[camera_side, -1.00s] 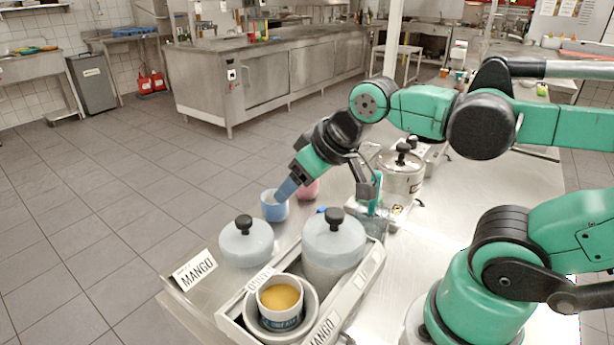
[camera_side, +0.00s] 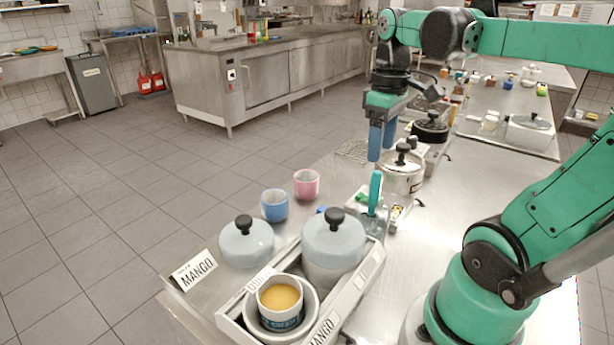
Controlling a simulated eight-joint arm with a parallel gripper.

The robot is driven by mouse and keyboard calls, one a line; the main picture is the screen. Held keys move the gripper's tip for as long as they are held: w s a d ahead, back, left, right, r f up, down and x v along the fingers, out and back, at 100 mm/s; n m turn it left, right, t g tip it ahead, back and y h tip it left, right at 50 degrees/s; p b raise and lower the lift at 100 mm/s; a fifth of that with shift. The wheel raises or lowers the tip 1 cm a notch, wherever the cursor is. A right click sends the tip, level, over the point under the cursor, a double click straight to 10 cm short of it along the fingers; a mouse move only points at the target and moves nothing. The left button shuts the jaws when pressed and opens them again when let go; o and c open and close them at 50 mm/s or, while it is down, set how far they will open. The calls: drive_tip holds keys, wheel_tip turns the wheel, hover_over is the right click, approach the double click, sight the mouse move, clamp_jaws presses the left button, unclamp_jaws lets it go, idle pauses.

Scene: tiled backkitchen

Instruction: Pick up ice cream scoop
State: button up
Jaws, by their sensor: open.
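The ice cream scoop shows as a teal-green handle (camera_side: 375,192) standing nearly upright in a clear container (camera_side: 374,220), just right of the grey lidded pot. Its lower end is hard to make out. My gripper (camera_side: 381,152) points down with two blue fingers. It is open and empty, above and slightly behind the handle, apart from it.
A steel pot with a black knob (camera_side: 402,172) stands close behind the scoop. A lidded grey pot (camera_side: 333,240) and a tub (camera_side: 281,300) sit in a white crate (camera_side: 356,292). Blue (camera_side: 274,206) and pink (camera_side: 306,184) cups stand left. The counter at right is largely clear.

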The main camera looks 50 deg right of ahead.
sight(377, 172)
drive_tip(key=shift+f, duration=3.8)
clamp_jaws()
